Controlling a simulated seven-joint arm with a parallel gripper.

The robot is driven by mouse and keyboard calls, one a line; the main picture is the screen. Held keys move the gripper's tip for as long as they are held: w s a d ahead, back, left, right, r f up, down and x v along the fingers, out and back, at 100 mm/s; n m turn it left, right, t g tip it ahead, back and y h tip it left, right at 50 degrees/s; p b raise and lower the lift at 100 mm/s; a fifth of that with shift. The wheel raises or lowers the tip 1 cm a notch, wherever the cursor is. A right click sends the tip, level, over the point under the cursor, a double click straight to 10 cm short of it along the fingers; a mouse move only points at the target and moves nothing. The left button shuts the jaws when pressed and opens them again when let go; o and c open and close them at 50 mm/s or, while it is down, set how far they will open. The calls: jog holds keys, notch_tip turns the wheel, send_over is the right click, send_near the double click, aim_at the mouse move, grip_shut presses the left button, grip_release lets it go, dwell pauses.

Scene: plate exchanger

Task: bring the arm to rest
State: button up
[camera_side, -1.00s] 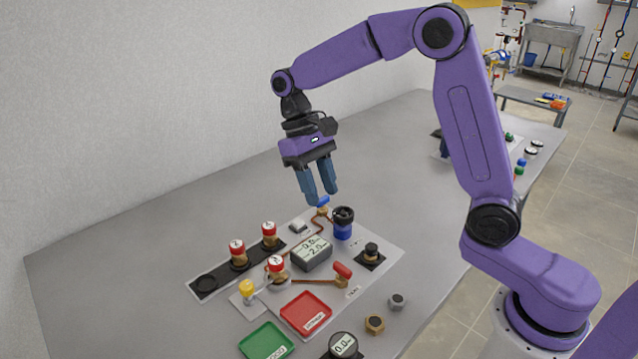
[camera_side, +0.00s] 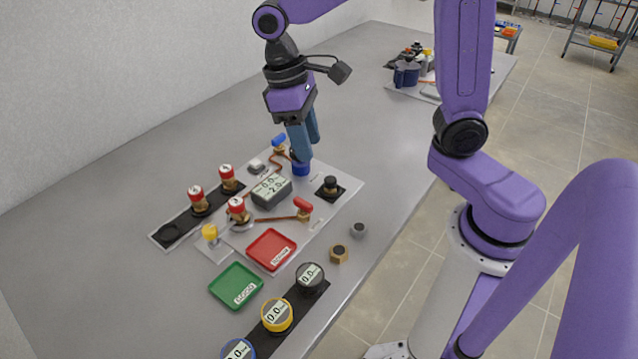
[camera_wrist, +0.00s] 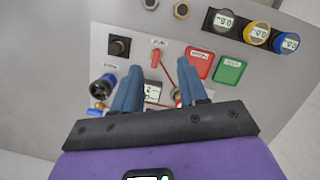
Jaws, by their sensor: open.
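My gripper (camera_side: 305,145) hangs from my purple arm, fingers pointing down, above the back of the light panel on the grey table. Its two blue fingers are apart with nothing held between them. In the side view the fingers partly cover the blue-based dark knob (camera_side: 300,168). In the wrist view the fingers (camera_wrist: 160,88) stand apart over the panel, and the blue-based knob (camera_wrist: 103,86) lies left of them. The small display box (camera_side: 271,191) sits in front of the gripper on the panel.
Round gauges (camera_side: 277,315) stand at the front. The table's left side (camera_side: 90,240) is clear.

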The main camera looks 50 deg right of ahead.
jog(key=s+d+f+n+t, duration=0.1)
jog(key=s+n, duration=0.3)
jog(key=s, duration=0.4)
jog(key=s+d+f+n+t+y, duration=0.1)
jog(key=s+d+n, duration=0.2)
jog(key=s, duration=0.6)
jog(key=shift+d+f+n+t, duration=0.3)
jog(key=shift+d+n, duration=0.1)
jog(key=shift+d, duration=0.2)
jog(key=shift+o, duration=0.3)
jog(key=shift+r, duration=0.1)
dwell(2.8)
